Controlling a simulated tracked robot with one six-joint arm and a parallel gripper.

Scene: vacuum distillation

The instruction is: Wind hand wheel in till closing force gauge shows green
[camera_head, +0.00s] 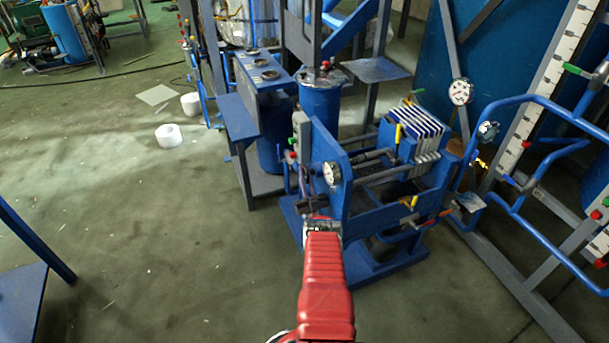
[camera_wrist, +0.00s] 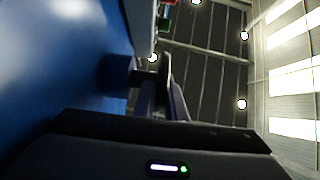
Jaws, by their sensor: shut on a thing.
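A blue press frame (camera_head: 365,215) stands in the middle of the head view, with a stack of blue and white plates (camera_head: 418,133). A round white-faced gauge (camera_head: 331,173) is on its near end plate; its needle and any green zone are too small to read. The dark hand wheel (camera_head: 308,204) is at the same end, below the gauge, mostly hidden by my gripper. My gripper (camera_head: 321,222) is shut on the hand wheel. In the wrist view the fingers (camera_wrist: 166,98) close on a dark part beside a blue panel (camera_wrist: 60,60).
A grey box with red and green buttons (camera_head: 300,132) is beside the press's near end. A blue cylinder (camera_head: 320,98) stands behind it. Blue tube rails (camera_head: 530,100) stand close on the right.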

